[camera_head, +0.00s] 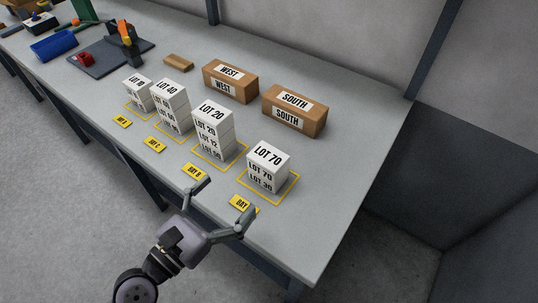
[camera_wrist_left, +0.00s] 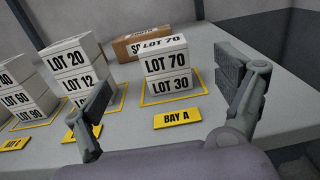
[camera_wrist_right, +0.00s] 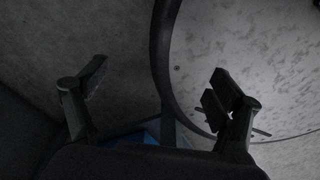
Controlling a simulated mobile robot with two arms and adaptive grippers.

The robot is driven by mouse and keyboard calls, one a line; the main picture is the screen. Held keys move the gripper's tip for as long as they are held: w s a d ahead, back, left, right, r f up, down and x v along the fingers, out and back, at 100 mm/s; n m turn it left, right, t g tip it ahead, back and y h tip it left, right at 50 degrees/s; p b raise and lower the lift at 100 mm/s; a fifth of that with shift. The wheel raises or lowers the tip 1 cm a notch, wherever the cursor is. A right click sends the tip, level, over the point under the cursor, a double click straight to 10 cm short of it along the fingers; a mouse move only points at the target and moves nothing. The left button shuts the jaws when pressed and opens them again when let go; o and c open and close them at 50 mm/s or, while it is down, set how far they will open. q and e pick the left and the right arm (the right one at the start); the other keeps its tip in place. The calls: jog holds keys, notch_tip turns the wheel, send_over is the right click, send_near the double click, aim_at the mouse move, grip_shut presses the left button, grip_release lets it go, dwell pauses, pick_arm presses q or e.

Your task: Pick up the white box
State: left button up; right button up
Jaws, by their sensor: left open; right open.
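Several white boxes stand in stacks on a grey table. In the head view the nearest stack has LOT 70 (camera_head: 268,156) on top of LOT 30 (camera_head: 261,184), inside a yellow outline. In the left wrist view LOT 70 (camera_wrist_left: 167,63) and LOT 30 (camera_wrist_left: 170,85) stand ahead, behind the BAY A label (camera_wrist_left: 178,118). Other stacks are topped by LOT 20 (camera_head: 212,114) and LOT 40 (camera_head: 169,87). My left gripper (camera_head: 224,199) is open and empty at the front table edge, apart from the boxes. My right gripper (camera_wrist_right: 155,88) is open and empty, away from the table.
Brown boxes SOUTH (camera_head: 295,110) and WEST (camera_head: 230,82) stand behind the stacks. The table (camera_head: 350,165) is clear to the right of the LOT 70 stack.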

pick_arm(q)
jog(key=p, duration=0.2)
send_near(269, 155)
jog(key=x, duration=0.4)
jog(key=shift+w+r, duration=0.1)
jog(key=shift+r, duration=0.05)
jog(key=shift+w+d, duration=0.25)
jog(key=shift+w, duration=0.1)
jog(key=x, duration=0.4)
jog(key=shift+w+d+f+p, duration=0.3)
jog(key=shift+p, duration=0.1)
pick_arm(e)
jog(key=r, duration=0.1)
jog(key=d+r, duration=0.1)
jog(key=r, duration=0.1)
jog(key=shift+r, duration=0.2)
pick_arm(q)
jog(key=shift+c, duration=0.4)
jog(key=c, duration=1.2)
jog(key=shift+c, duration=0.6)
pick_arm(e)
jog(key=shift+a, duration=0.25)
pick_arm(q)
jog(key=shift+r, duration=0.1)
